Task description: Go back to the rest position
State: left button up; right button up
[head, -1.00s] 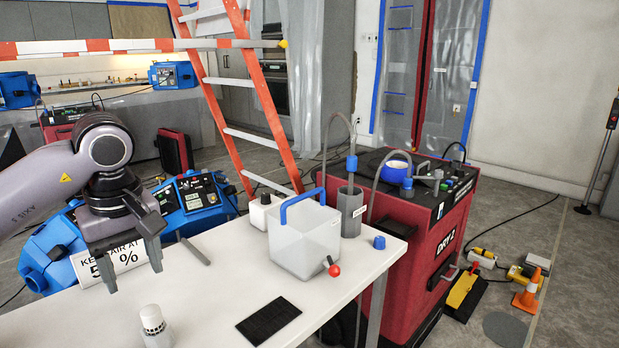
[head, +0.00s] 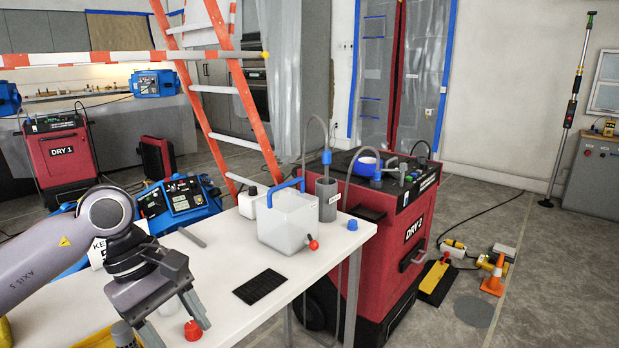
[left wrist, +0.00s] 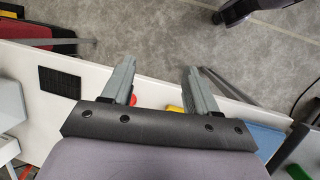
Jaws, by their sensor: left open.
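My left gripper (head: 178,332) is open over the near part of the white table (head: 235,262), with nothing visible between its fingers. It also shows open and empty in the left wrist view (left wrist: 158,75). A red cap (head: 193,330) shows close beside its right finger; I cannot tell whether they touch. A translucent container (head: 287,225) with a blue handle stands upright on the table, away from the gripper. My right gripper is in neither view.
A dark ribbed mat (head: 265,286) lies on the table; it shows too in the left wrist view (left wrist: 60,81). A grey-topped item (head: 122,333) is partly cut off below the arm. The red DRY 2 machine (head: 415,235) stands beside the table.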

pick_arm(q)
jog(key=s+d+r+n+g+h+p, duration=0.1)
jog(key=s+d+r+n+h, duration=0.15)
jog(key=d+n+h, duration=0.4)
jog(key=s+d+r+n+g+h+p, duration=0.1)
jog(key=s+d+n+h, duration=0.3)
jog(key=d+h, duration=0.45)
jog(key=w+a+f+n+t+y+p, duration=0.15)
jog(key=a+f+n+t+y, duration=0.3)
jog(key=n+t, duration=0.9)
jog(key=w+a+f+n+t+y+p, duration=0.1)
jog(key=w+a+f+n+t+y, duration=0.45)
jog(key=n, duration=1.55)
jog(key=s+a+f+n+g+y, duration=0.3)
jog(key=s+f+n, duration=0.4)
jog(key=s+f, duration=0.1)
jog(key=s+a+f+n+g+y, duration=0.2)
jog(key=s+a+f+n+y, duration=0.1)
jog(key=s+f+n, duration=0.4)
notch_tip(320, 180, down, 4)
jog(key=shift+s+a+r+g+y+p, duration=0.25)
jog(key=shift+s+a+g+y+p, duration=0.15)
jog(key=shift+s+a, duration=0.15)
